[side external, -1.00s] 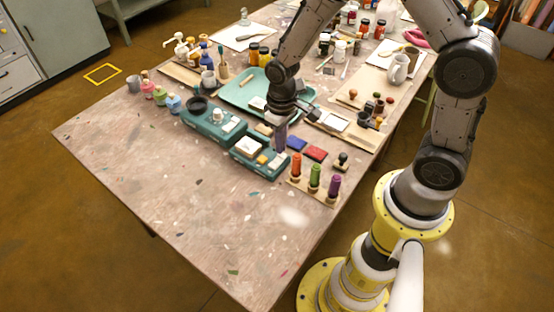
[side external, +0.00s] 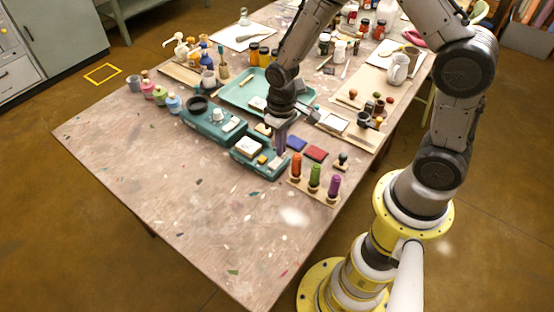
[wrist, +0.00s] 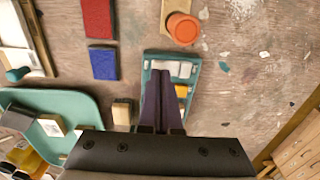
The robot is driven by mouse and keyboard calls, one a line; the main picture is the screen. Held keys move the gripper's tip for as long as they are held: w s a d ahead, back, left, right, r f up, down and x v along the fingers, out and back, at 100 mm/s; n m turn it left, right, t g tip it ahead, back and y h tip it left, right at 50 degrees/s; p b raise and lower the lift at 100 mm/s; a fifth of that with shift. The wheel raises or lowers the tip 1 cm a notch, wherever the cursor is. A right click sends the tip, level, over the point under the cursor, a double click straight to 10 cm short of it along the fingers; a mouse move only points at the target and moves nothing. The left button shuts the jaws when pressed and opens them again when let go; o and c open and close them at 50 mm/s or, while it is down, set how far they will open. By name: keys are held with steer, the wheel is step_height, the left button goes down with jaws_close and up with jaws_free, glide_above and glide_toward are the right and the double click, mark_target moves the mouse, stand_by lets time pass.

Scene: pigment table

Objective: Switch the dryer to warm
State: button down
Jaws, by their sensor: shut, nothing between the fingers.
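A small teal box (side external: 258,171), which looks like the dryer, sits on the table with a white square plate on top, a yellow piece (side external: 262,159) and a pale piece (side external: 276,161) at its right end. In the wrist view the teal box (wrist: 192,105) shows the pale piece (wrist: 183,69) and the yellow piece (wrist: 182,91); my fingers hide the rest. My gripper (wrist: 161,72) is shut and empty, pointing down over the box. In the side view my gripper (side external: 279,152) is at the box's right end; contact cannot be told. Any warm marking is too small to read.
A second teal unit (side external: 208,128) with a black round top stands behind left. A teal tray (side external: 240,92) is behind. The front of the table is clear.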

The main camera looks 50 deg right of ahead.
steer(key=shift+f, duration=0.6)
stand_by(0.3)
steer(key=shift+r, duration=3.5)
steer(key=s+d+r+t, duration=0.1)
steer(key=s+r+t, duration=0.1)
steer(key=r, duration=0.7)
steer(key=s+r+t, duration=0.3)
steer(key=r, duration=0.6)
steer(key=s, duration=1.3)
steer(key=shift+d+r+t, duration=0.2)
steer(key=shift+r+t, duration=0.1)
steer(key=shift+r, duration=0.05)
